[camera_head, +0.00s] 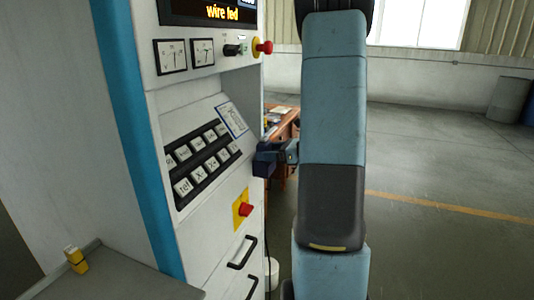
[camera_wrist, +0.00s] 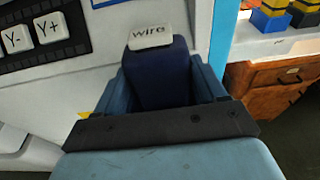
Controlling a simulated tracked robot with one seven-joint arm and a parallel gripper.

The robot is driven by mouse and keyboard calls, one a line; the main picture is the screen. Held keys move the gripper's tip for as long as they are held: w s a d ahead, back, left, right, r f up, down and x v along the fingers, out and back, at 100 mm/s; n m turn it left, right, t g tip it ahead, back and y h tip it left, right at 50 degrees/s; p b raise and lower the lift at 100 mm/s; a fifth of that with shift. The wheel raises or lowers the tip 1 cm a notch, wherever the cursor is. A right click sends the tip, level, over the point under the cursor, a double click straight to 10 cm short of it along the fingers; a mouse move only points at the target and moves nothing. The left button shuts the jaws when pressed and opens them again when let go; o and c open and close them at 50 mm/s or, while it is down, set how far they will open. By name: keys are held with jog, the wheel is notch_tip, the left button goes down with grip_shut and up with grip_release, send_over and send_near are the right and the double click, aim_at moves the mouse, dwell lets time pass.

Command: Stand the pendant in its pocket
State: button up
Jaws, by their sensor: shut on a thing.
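My gripper (camera_wrist: 162,82) is shut on a dark blue block (camera_wrist: 158,75), which shows between its two blue fingers in the wrist view. A white tile marked "wire" (camera_wrist: 150,30) shows at the block's far end. I take this block to be the pendant. In the head view the dark blue block (camera_head: 264,162) is by the right edge of the white machine cabinet (camera_head: 205,82), with my gripper (camera_head: 285,153) to its right, partly behind my arm. I cannot tell whether the block touches the cabinet. I cannot make out the pocket in either view.
The cabinet front has a key panel (camera_head: 200,160), a red knob on yellow (camera_head: 244,208) and drawer handles (camera_head: 242,251). A yellow block (camera_head: 76,260) stands on a grey surface at lower left. A wooden desk (camera_wrist: 275,90) stands beyond. Open floor (camera_head: 440,240) lies to the right.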

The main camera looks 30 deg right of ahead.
jog(key=shift+a+f, duration=0.1)
jog(key=shift+f, duration=0.15)
